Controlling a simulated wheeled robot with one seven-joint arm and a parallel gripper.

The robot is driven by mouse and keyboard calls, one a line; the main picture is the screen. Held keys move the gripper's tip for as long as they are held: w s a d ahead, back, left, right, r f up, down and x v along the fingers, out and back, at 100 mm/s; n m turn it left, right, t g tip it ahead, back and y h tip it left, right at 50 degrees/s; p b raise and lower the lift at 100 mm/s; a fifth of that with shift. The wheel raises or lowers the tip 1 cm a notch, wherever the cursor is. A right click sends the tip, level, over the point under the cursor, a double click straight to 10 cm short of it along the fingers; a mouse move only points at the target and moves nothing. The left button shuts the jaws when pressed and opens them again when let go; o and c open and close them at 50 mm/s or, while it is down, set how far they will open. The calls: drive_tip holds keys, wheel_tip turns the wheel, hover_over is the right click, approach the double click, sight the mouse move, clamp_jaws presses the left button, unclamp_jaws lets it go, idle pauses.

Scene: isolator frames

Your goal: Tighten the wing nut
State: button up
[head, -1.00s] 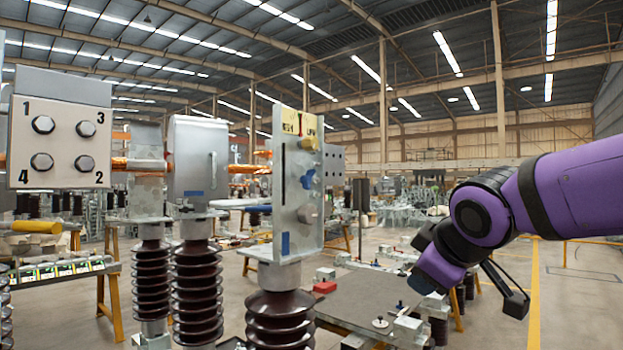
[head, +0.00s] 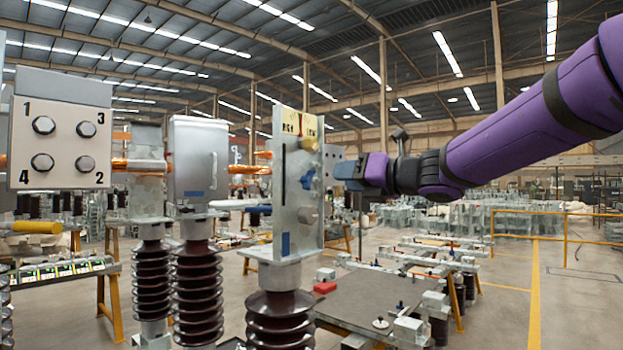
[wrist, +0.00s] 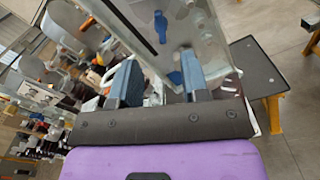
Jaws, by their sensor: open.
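A blue wing nut (head: 308,180) sits on the front of an upright grey metal plate (head: 300,150), right of a dark slot. In the wrist view the blue wing nut (wrist: 160,26) is near the top, beyond my fingertips. My gripper (head: 345,171) is just right of the plate at about the nut's height. In the wrist view my gripper (wrist: 160,72) is open, its two blue-grey fingers apart with nothing held between them. The plate fills the view ahead of the fingers. I cannot tell whether a finger touches the plate.
A grey knob (head: 308,215) protrudes below the nut. A yellow label (head: 301,123) tops the plate, which stands on a brown insulator (head: 281,318). A numbered bolt panel (head: 60,145) and grey box (head: 198,158) stand left. A low table (head: 385,300) lies below; floor at right is open.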

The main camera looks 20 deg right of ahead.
sight(313, 178)
drive_tip(key=x, duration=1)
clamp_jaws()
